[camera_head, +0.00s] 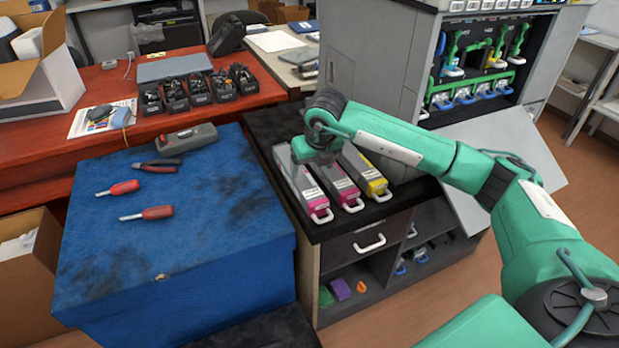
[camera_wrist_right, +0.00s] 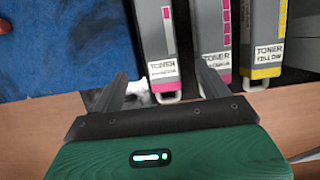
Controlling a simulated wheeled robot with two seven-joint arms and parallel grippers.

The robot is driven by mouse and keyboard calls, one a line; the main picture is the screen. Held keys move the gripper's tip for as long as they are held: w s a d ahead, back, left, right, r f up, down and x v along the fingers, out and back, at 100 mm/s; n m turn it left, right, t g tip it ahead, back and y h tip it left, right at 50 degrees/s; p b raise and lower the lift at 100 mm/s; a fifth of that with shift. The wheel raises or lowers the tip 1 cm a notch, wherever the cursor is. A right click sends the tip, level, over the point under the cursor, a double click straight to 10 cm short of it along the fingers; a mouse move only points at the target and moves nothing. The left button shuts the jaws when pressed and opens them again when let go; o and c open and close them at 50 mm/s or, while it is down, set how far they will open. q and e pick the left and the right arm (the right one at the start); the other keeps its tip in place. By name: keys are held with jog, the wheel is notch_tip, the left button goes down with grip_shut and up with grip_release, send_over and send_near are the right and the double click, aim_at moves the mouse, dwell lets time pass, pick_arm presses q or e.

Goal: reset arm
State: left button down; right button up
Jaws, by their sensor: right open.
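Three grey toner cartridges lie side by side on the black top of a small cabinet (camera_head: 262,128). The left cartridge (camera_head: 298,181) and the middle cartridge (camera_head: 342,188) have magenta labels; the right cartridge (camera_head: 366,174) is yellow. Each has a white front handle. My right gripper (camera_head: 316,156) hangs above the left and middle cartridges, hiding part of them. In the right wrist view its fingers (camera_wrist_right: 163,74) are spread with nothing held. That view also shows the left cartridge (camera_wrist_right: 155,40), middle cartridge (camera_wrist_right: 212,35) and yellow cartridge (camera_wrist_right: 262,35). My left gripper is out of view.
A blue-topped box (camera_head: 190,225) stands left of the cabinet, with two red screwdrivers (camera_head: 147,212), pliers (camera_head: 157,166) and a grey device (camera_head: 187,139) on it. An open printer (camera_head: 470,60) stands behind right. A red desk (camera_head: 90,90) is at the back left.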

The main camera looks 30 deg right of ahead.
jog(key=shift+v, duration=1.6)
